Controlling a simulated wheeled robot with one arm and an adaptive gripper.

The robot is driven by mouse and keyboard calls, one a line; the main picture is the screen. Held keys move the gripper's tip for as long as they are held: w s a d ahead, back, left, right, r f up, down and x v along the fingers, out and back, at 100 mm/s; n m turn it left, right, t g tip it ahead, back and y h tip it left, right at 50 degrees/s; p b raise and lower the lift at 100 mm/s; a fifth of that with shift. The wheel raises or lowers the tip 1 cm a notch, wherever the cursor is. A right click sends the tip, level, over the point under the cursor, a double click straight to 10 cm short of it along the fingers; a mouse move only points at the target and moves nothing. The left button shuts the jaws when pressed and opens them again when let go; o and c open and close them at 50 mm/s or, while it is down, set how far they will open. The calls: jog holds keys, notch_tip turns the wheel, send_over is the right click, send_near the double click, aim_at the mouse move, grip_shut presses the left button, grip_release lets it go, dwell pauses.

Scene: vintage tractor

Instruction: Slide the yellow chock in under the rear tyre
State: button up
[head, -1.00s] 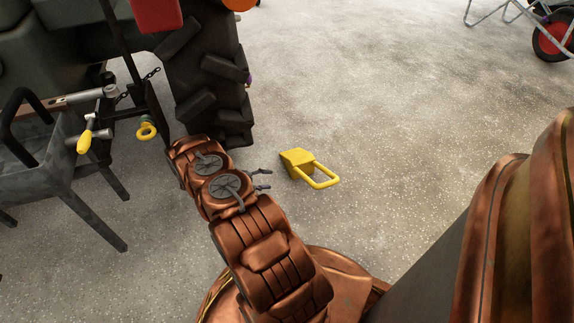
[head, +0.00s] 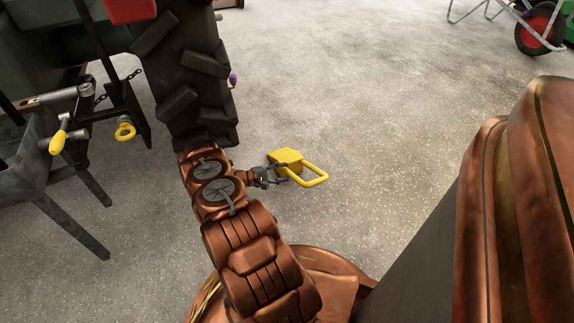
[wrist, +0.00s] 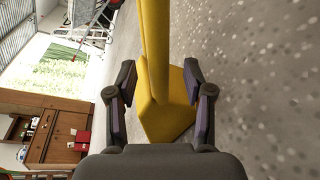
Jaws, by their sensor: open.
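The yellow chock (head: 286,157) lies on the floor to the right of the rear tyre (head: 182,85), apart from it. Its yellow loop handle (head: 314,177) points toward the lower right. The tyre is black with thick lugs, and my arm covers the floor just in front of its foot. My gripper (head: 279,172) is open at the near side of the chock. In the wrist view the chock (wrist: 168,105) shows between the two open fingers (wrist: 161,75), with its handle running up between them. I cannot tell whether either finger touches it.
A grey metal frame (head: 40,165) with a yellow-handled crank (head: 58,140) stands at the left. A yellow ring (head: 125,129) hangs near the tyre. A wheelbarrow wheel (head: 540,28) shows at the far upper right. The floor beyond the chock is clear.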

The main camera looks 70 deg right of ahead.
jog(key=shift+b+x, duration=0.3)
jog(key=shift+x, duration=0.8)
jog(key=shift+r, duration=0.1)
grip_shut()
